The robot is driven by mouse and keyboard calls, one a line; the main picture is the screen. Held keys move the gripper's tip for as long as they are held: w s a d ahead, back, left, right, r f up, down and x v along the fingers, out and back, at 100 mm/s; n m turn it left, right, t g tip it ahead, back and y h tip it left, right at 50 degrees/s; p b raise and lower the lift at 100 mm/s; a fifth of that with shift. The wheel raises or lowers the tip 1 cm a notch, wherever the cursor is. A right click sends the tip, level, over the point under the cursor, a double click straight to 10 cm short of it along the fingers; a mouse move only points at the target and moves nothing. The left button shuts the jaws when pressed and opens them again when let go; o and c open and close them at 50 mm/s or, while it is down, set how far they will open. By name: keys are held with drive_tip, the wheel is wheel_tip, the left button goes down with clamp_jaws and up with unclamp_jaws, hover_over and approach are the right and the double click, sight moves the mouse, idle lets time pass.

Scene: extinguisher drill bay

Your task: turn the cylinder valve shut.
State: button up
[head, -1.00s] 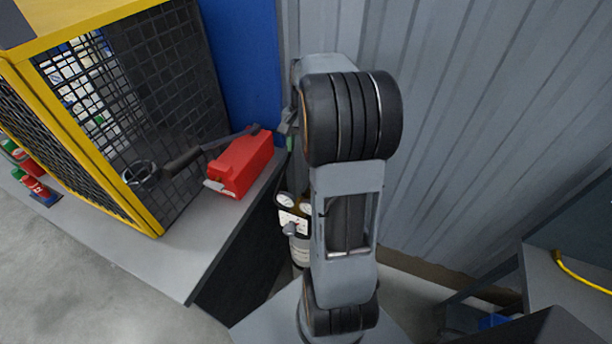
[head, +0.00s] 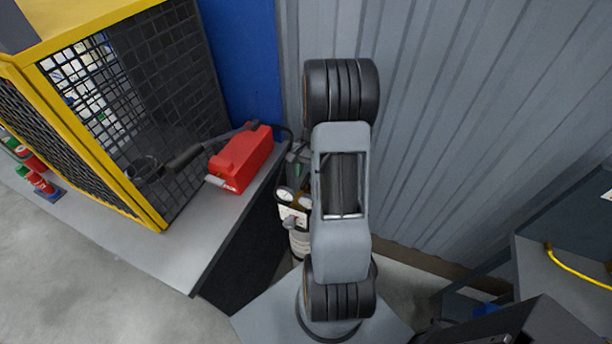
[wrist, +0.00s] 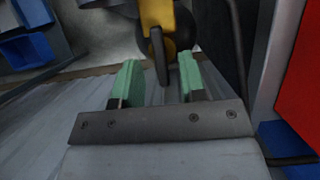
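In the wrist view, the cylinder valve (wrist: 157,16) is a yellow, brass-like body at the top. Its dark lever (wrist: 160,58) points down the picture from a round black hub. My gripper (wrist: 159,80) is open, with one green finger on each side of the lever. Gaps show between the lever and both fingers. In the head view, the pale cylinder (head: 300,243) stands beside the bench, with two round gauges and a white plate near its top. My arm covers part of it. There my gripper is mostly hidden behind my arm, above the gauges.
A red box (head: 240,160) sits on the bench (head: 213,228) left of the cylinder, near a yellow-framed mesh cage (head: 110,160). A corrugated grey wall (head: 450,130) stands behind. A shelf with a yellow hose (head: 575,265) is at right.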

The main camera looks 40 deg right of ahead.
drive_tip(key=shift+x, duration=0.9)
drive_tip(key=shift+c, duration=0.2)
clamp_jaws()
